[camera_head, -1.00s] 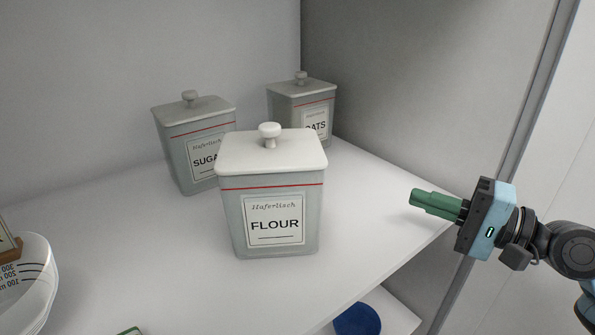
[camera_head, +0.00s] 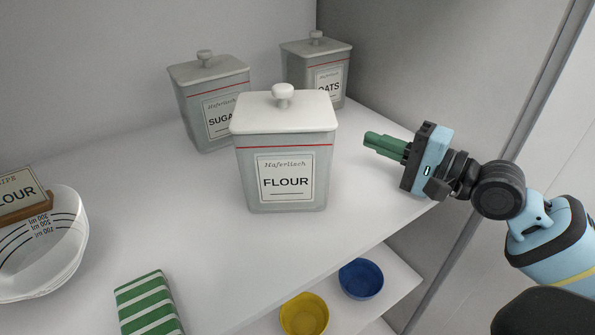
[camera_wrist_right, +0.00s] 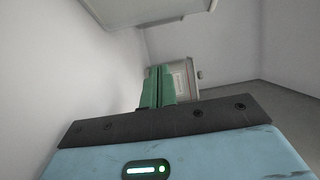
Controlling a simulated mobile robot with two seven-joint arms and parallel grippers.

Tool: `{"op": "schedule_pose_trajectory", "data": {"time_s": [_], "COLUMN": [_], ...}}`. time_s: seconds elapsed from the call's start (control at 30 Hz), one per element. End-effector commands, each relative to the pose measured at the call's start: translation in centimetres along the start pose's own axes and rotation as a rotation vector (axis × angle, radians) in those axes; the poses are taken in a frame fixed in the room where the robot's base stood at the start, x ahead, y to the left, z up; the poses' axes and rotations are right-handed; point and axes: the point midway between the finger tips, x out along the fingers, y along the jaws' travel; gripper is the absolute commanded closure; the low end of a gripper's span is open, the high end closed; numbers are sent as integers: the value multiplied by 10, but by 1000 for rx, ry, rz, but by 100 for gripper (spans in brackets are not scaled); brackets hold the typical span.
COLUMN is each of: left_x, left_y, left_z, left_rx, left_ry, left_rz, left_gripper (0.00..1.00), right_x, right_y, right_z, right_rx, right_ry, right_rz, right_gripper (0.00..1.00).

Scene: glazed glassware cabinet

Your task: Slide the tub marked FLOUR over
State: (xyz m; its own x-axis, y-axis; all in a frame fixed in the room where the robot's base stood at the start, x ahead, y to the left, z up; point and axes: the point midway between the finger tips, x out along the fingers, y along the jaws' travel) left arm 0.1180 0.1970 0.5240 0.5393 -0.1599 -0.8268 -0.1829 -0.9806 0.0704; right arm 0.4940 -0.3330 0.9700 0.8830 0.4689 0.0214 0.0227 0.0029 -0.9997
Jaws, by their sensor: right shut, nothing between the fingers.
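The FLOUR tub (camera_head: 285,178) is a pale grey-green square canister with a white lid and round knob. It stands upright on the white shelf (camera_head: 370,200), in front of two similar tubs. My right gripper (camera_head: 366,140) has green fingers, shut and empty, pointing left. It is to the right of the FLOUR tub with a gap between them. In the right wrist view the shut fingers (camera_wrist_right: 157,88) point toward a tub (camera_wrist_right: 185,78) with a red line, partly hidden by them; its label is unreadable. My left gripper is not in view.
The SUGAR tub (camera_head: 210,105) stands behind left and the OATS tub (camera_head: 318,72) behind right, near the side wall. A clear measuring bowl (camera_head: 45,260), a recipe card (camera_head: 20,192) and a green striped packet (camera_head: 148,305) are at left. Yellow (camera_head: 304,315) and blue bowls (camera_head: 360,279) sit on a lower shelf.

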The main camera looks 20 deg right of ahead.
Motion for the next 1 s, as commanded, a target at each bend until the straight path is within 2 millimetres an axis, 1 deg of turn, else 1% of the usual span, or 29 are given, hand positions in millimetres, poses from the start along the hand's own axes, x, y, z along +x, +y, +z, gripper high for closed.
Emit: {"op": "schedule_pose_trajectory", "data": {"time_s": [0.07,0.63,0.7,0.83,1.0], "left_x": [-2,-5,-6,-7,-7], "left_y": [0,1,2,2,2], "left_z": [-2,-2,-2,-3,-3], "left_rx": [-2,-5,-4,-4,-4], "left_ry": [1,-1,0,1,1], "left_rz": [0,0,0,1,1], "left_gripper": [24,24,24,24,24], "right_x": [8,66,61,56,52], "right_y": [-4,-3,-2,-2,-2], "right_z": [0,0,11,24,35], "right_rx": [-1,0,0,0,-1], "right_ry": [-1,-1,-4,-3,-1], "right_rz": [-5,-2,0,-1,0], "right_gripper": [100,100,100,100,100]}}
